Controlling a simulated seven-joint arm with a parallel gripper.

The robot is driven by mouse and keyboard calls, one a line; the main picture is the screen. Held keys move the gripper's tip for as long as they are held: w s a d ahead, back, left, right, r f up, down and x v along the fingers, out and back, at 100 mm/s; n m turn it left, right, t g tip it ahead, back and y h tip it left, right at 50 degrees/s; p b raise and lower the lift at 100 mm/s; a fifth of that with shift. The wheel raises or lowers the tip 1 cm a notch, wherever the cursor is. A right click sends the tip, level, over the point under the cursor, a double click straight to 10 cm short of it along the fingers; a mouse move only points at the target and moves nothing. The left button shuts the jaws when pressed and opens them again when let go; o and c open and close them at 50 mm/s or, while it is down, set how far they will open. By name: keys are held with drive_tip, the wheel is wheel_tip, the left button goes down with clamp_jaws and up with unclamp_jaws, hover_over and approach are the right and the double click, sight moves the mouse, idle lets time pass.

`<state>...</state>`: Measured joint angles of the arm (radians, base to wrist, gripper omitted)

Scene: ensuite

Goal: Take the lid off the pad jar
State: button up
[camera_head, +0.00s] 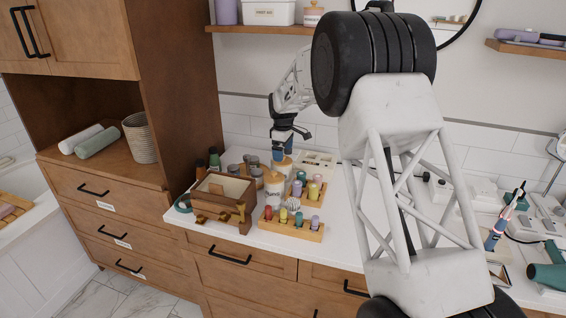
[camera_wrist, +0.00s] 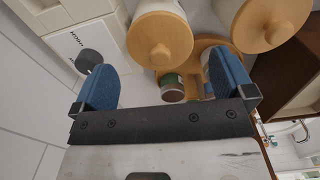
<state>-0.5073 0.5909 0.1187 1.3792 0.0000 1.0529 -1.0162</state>
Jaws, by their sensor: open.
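Two pale jars with round wooden lids stand close together on the counter. The front jar (camera_head: 274,188) has dark lettering I cannot read surely, so I cannot tell which is the pad jar. The rear jar (camera_head: 285,167) is partly hidden, just below my gripper (camera_head: 286,145). In the wrist view, one knobbed wooden lid (camera_wrist: 160,42) lies at top centre and the other lid (camera_wrist: 268,20) at upper right. Both lids are on. My gripper's blue fingers (camera_wrist: 164,82) are spread apart with nothing held between them; the first lid shows beyond the gap.
A wooden box (camera_head: 223,197) stands left of the jars. Racks of coloured bottles (camera_head: 291,224) stand in front and to the right. Dark bottles and grey-lidded containers crowd the left rear. A pale compartment tray (camera_head: 318,160) lies behind. Bare counter (camera_head: 345,235) shows right of the racks.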

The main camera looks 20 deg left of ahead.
drive_tip(key=shift+f, duration=1.6)
drive_tip(key=shift+c, duration=0.2)
drive_tip(key=c, duration=0.8)
